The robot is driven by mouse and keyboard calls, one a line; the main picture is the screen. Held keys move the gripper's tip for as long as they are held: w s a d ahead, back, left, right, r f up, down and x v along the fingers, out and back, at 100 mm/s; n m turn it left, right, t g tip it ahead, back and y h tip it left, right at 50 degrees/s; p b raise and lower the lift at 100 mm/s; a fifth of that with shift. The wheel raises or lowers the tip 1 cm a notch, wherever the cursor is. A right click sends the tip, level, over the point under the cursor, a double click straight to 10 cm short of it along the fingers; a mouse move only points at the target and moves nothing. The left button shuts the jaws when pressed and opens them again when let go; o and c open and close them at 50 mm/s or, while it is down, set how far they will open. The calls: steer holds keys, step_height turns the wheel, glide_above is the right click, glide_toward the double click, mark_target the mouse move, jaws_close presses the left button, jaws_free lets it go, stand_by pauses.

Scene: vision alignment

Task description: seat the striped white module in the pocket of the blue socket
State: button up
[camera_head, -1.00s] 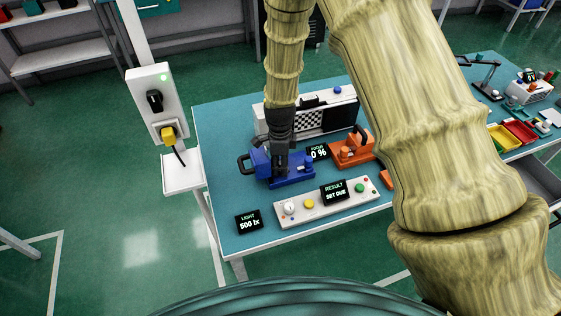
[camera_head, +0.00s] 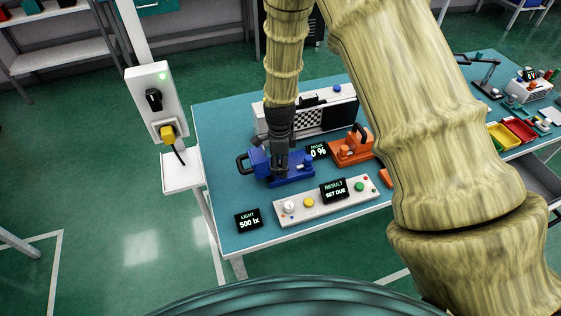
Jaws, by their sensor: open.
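The blue socket (camera_head: 299,181) sits on the teal tabletop, with a blue block and a dark handle at its left side. My gripper (camera_head: 279,176) points down over the socket and hides part of it. Its jaws are open, though the fingers are small and dark here. I cannot make out the striped white module or the pocket; my gripper covers that area. A white unit with a checkered panel (camera_head: 308,119) stands behind the gripper, apart from the socket.
An orange fixture (camera_head: 350,151) stands close to the right of the socket. A control strip with buttons (camera_head: 322,203) and a RESULT display (camera_head: 334,190) lies in front. A LIGHT display (camera_head: 248,221) is near the front-left edge. The tabletop's left side (camera_head: 218,175) is clear.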

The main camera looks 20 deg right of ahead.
step_height(320, 180, up, 12)
stand_by(0.6)
stand_by(1.0)
